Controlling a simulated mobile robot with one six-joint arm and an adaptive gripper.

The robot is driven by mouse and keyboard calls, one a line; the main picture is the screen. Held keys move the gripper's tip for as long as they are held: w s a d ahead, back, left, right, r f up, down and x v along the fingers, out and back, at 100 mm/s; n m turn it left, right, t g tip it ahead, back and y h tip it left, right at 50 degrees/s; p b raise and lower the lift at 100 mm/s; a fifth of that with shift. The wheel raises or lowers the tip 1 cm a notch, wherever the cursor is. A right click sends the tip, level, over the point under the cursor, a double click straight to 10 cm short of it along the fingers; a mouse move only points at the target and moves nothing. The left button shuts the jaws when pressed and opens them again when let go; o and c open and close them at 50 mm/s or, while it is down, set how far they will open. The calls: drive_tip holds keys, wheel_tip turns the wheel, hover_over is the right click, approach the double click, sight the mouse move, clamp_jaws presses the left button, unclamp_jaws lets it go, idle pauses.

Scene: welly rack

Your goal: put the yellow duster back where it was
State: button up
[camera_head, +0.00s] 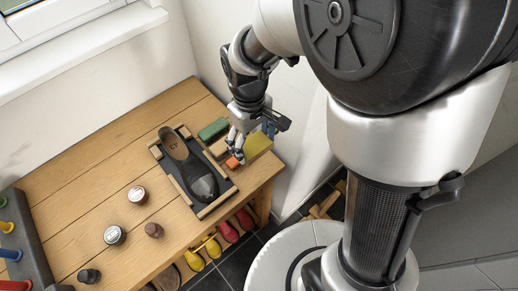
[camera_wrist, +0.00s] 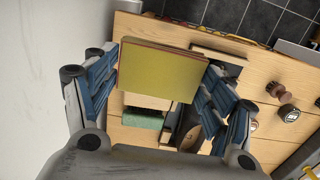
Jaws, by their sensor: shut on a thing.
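The yellow duster (camera_head: 258,143) is a flat olive-yellow block. In the wrist view the duster (camera_wrist: 160,73) has a brownish edge and sits between the blue fingers. My gripper (camera_head: 246,132) is shut on it near the bench's right back edge. The wrist view shows my gripper (camera_wrist: 162,75) with a finger at each side of the duster. A green block (camera_head: 213,129), also in the wrist view (camera_wrist: 142,120), lies on the bench beside the shoe tray. The duster hides part of the bench in the wrist view.
A dark shoe (camera_head: 187,165) lies in a wood-edged tray (camera_head: 209,209) on the wooden bench (camera_head: 95,160). Coloured boots (camera_head: 228,232) show below the front edge. A wall (camera_head: 215,35) stands behind.

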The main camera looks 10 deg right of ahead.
sight(255, 177)
wheel_tip(255, 177, down, 17)
drive_tip(key=b, duration=0.5)
drive_tip(key=shift+f, duration=0.1)
drive_tip(key=shift+f, duration=0.2)
drive_tip(key=o, duration=0.9)
drive_tip(key=shift+o, duration=0.2)
drive_tip(key=shift+r, duration=0.1)
